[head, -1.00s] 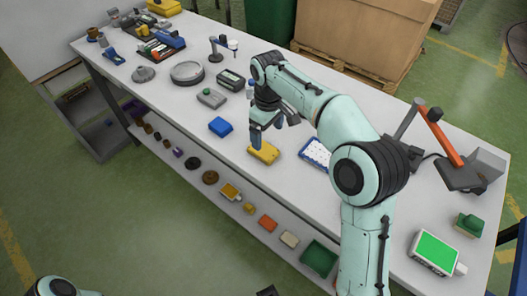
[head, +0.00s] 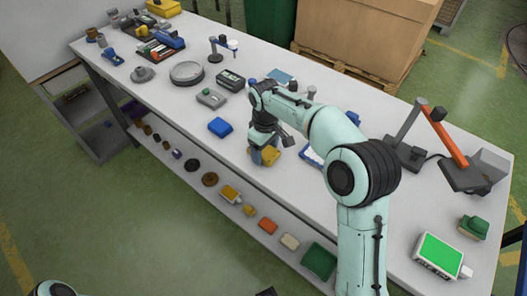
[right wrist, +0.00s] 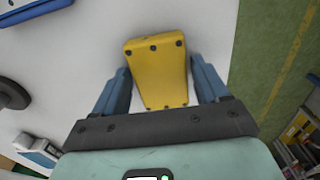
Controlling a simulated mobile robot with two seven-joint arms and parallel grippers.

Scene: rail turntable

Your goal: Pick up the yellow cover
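The yellow cover (head: 269,156) lies on the white workbench near its front edge, partly hidden by my right gripper in the head view. In the right wrist view the yellow cover (right wrist: 158,70) is a tapered plate with several dark screws. My right gripper (head: 262,158) is down at the cover. Its blue fingers stand on either side of the cover, and the right wrist view (right wrist: 160,75) shows them open with small gaps beside it. I cannot tell how deep the fingertips reach. My left gripper does not show; only a bit of my left arm is at the bottom left.
A blue block (head: 220,127) lies left of the cover on the bench (head: 190,110). A blue-and-white tray (head: 312,156) is close on the right, partly behind my arm. A lower shelf (head: 170,160) with small parts runs along the front.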

